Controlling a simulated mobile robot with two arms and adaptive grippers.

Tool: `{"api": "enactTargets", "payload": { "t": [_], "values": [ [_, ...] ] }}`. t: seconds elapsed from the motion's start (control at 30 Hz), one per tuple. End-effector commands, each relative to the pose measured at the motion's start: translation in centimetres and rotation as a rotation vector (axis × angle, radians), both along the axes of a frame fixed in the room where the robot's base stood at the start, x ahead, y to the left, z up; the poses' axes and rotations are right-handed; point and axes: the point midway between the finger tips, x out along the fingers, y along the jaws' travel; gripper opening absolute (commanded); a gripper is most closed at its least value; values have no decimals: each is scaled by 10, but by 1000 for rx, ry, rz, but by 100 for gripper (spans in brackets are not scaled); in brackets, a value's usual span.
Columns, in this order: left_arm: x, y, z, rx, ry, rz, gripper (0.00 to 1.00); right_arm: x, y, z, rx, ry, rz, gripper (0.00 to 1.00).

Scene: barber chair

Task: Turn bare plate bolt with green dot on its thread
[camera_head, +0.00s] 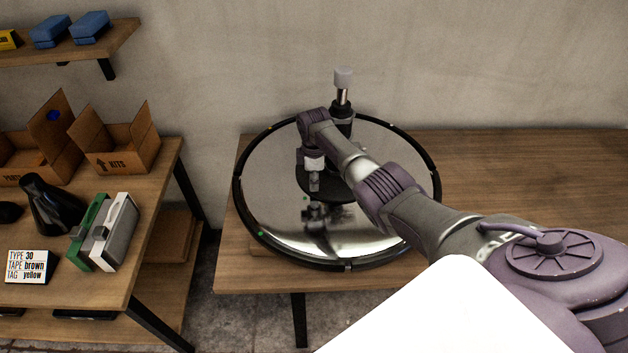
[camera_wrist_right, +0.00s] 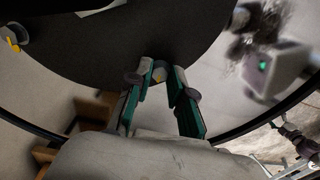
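The round chrome base plate (camera_head: 270,185) with a black rim lies on the wooden bench. A black disc (camera_head: 345,190) with an upright post (camera_head: 343,95) sits on it. My right gripper (camera_head: 314,182) points down at the disc's left side. Another yellow-marked bolt (camera_wrist_right: 12,38) is at far left. Small green dots (camera_head: 262,201) show on the chrome. My left gripper is not in view.
A sign (camera_head: 30,267) reads "TYPE 30, TAPE brown, TAG yellow". The bench right of the plate (camera_head: 530,165) is clear.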

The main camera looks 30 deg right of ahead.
Motion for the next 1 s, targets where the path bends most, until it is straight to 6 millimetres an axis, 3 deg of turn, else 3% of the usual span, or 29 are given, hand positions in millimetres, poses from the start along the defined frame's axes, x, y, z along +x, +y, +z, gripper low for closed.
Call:
{"api": "enactTargets", "payload": {
  "t": [0.1, 0.53, 1.0],
  "values": [
    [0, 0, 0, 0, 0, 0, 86, 0, 0, 0, 0, 0, 0, 0],
    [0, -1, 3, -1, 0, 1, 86, 0, 0, 1, 1, -1, -64, 0],
    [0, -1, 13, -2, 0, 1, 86, 0, 0, 1, 0, 1, -443, 0]
  ]
}}
